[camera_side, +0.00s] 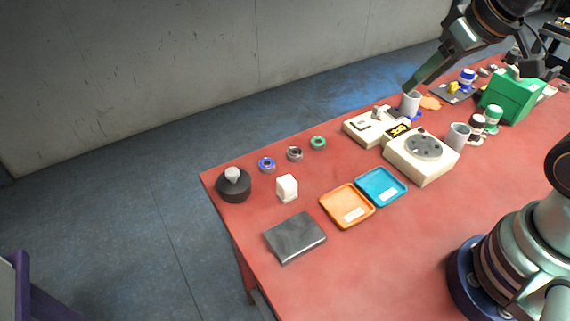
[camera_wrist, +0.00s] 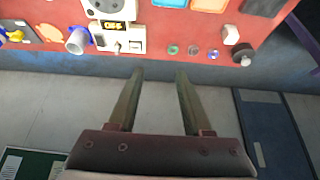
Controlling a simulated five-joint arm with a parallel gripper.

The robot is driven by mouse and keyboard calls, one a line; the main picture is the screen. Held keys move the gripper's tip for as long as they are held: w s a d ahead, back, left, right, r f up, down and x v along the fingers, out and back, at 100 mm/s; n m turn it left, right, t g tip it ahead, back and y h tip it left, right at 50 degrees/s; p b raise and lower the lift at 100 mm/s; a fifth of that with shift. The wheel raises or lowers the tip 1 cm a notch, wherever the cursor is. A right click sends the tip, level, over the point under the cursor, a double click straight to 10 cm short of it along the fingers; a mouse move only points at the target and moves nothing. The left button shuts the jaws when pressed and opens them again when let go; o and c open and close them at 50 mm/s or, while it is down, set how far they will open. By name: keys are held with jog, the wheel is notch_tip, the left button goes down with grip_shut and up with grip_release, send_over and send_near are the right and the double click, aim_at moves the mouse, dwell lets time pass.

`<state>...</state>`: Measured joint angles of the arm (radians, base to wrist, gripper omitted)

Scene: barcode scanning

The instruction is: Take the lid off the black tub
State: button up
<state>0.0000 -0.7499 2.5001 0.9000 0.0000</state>
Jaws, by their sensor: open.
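The black tub (camera_side: 233,188) is a low, round, dark container at the far left corner of the red table. Its dark lid has a pale grey knob (camera_side: 232,173) on top and appears to sit on the tub. The tub also shows near the right edge of the wrist view (camera_wrist: 243,52). My gripper (camera_side: 412,86) is at the upper right of the side view, above the table's back edge and far from the tub. In the wrist view my gripper (camera_wrist: 158,75) has its two fingers apart, with nothing between them.
A white block (camera_side: 287,188) stands right of the tub, with small rings (camera_side: 295,154) behind it. A dark grey plate (camera_side: 294,237), an orange tray (camera_side: 347,206) and a blue tray (camera_side: 381,187) lie nearer the front. A scale (camera_side: 422,155) and a grey cup (camera_side: 410,104) stand further right.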

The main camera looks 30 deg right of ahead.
jog(key=o, duration=0.8)
